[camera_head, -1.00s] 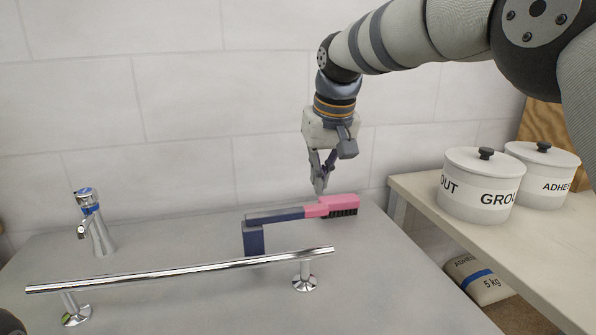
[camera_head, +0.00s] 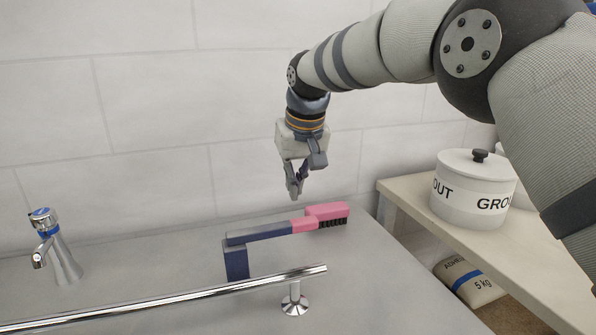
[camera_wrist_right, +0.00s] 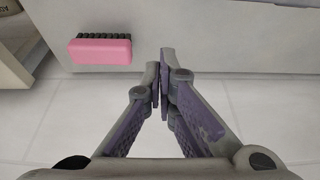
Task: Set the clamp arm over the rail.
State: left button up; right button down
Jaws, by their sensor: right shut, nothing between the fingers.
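The clamp arm (camera_head: 262,232) is a dark blue bar with a block leg at its left end and a pink, black-bristled end (camera_head: 326,213) at its right. It lies along the grey counter behind the chrome rail (camera_head: 190,299). Whether the leg touches the rail is hard to tell. My right gripper (camera_head: 294,194) is shut and empty, above and behind the clamp arm, apart from it. In the right wrist view its fingertips (camera_wrist_right: 162,72) are together, and the pink end (camera_wrist_right: 100,51) lies off to their left. My left gripper is not in view.
A chrome tap (camera_head: 52,245) stands at the left. A shelf (camera_head: 450,222) at the right carries a white lidded pot (camera_head: 472,190), with a second pot partly hidden by my arm. A bag (camera_head: 468,281) sits below. A tiled wall is close behind my gripper.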

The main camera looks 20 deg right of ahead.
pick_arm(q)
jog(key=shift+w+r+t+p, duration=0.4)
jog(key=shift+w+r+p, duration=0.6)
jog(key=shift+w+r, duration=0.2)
pick_arm(e)
jog(key=s+f, duration=0.2)
jog(key=f, duration=0.1)
jog(key=shift+s, duration=0.4)
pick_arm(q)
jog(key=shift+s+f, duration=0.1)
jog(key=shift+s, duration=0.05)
